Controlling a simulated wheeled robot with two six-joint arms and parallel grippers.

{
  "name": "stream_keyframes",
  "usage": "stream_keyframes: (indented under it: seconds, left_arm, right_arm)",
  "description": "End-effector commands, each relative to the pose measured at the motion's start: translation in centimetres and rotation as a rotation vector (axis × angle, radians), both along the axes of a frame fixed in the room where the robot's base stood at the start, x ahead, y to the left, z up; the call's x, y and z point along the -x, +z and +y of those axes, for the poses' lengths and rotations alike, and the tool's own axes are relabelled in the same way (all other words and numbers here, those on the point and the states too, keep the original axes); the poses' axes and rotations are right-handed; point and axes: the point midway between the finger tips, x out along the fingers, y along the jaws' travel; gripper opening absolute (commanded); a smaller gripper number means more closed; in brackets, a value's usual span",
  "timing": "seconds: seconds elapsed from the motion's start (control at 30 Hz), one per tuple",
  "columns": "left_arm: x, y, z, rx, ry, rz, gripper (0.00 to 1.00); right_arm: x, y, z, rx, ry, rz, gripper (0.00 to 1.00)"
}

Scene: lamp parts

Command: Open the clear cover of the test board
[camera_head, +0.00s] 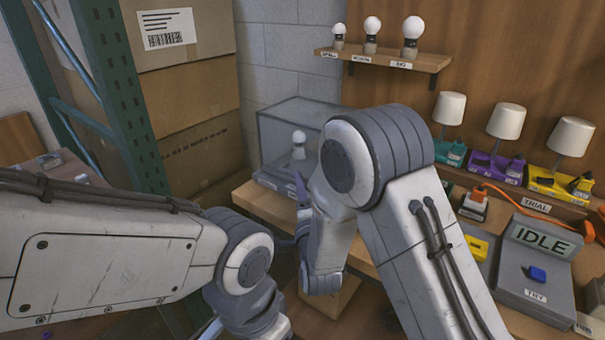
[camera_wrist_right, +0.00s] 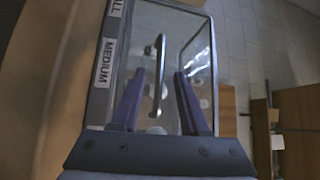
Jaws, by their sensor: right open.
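The clear cover (camera_head: 277,128) is a glassy box over the test board at the back left of the table, and it looks shut. A white bulb (camera_head: 299,137) shows inside it. In the right wrist view the cover (camera_wrist_right: 205,60) carries a thin metal bar handle (camera_wrist_right: 161,48). My right gripper (camera_wrist_right: 158,74) is open, its two purple fingers on either side of the handle in that picture; I cannot tell whether they touch it. My left gripper's jaws are not clearly visible.
Labels reading MEDIUM (camera_wrist_right: 105,62) run along the board's edge. Bulbs stand on a wall shelf (camera_head: 385,60). Several lamps (camera_head: 505,122) on coloured bases, an orange cable and a grey IDLE console (camera_head: 530,262) fill the right. Cardboard boxes (camera_head: 185,90) and a green rack stand left.

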Motion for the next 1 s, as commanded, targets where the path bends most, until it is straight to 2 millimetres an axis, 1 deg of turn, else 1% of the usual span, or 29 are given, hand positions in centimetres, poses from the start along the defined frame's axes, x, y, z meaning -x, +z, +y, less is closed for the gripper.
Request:
stream_keyframes:
  seconds: [0.03, 0.1, 0.2, 0.3, 0.43, 0.63, 0.67, 0.7, 0.77, 1.0]
  left_arm:
    - [0.0, 0.3, 0.0, 0.0, 0.0, 0.0, 0.0]
    - [0.0, 0.5, 0.0, 0.0, 0.0, 0.0, 0.0]
    - [0.0, 0.6, 0.0, 0.0, 0.0, 0.0, 0.0]
    - [0.0, 0.7, 0.0, 0.0, 0.0, 0.0, 0.0]
    - [0.0, 0.7, 0.0, 0.0, 0.0, 0.0, 0.0]
    - [0.0, 0.7, 0.0, 0.0, 0.0, 0.0, 0.0]
    - [0.0, 0.7, 0.0, 0.0, 0.0, 0.0, 0.0]
    - [0.0, 0.7, 0.0, 0.0, 0.0, 0.0, 0.0]
    - [0.0, 0.7, 0.0, 0.0, 0.0, 0.0, 0.0]
    - [0.0, 0.7, 0.0, 0.0, 0.0, 0.0, 0.0]
  right_arm:
    - [-1.0, 0.3, 0.2, -0.002, -0.001, -0.003, 0.44]
    - [-2.0, 0.4, 0.4, 0.0, 0.0, -0.002, 0.44]
    - [-3.3, 0.5, 0.7, 0.001, 0.001, -0.001, 0.44]
    - [-4.0, 0.6, 0.7, 0.001, 0.0, 0.0, 0.44]
    - [-4.4, 0.6, 0.7, 0.002, 0.0, 0.001, 0.44]
    - [-4.4, 0.6, 0.6, 0.002, -0.001, 0.001, 0.44]
    - [-4.4, 0.6, 0.6, 0.002, -0.002, 0.0, 0.37]
    - [-4.4, 0.6, 0.6, 0.002, -0.002, 0.0, 0.21]
    - [-4.4, 0.6, 0.5, 0.002, -0.002, 0.0, 0.0]
    - [-4.4, 0.6, 0.5, 0.002, -0.003, 0.0, 0.0]
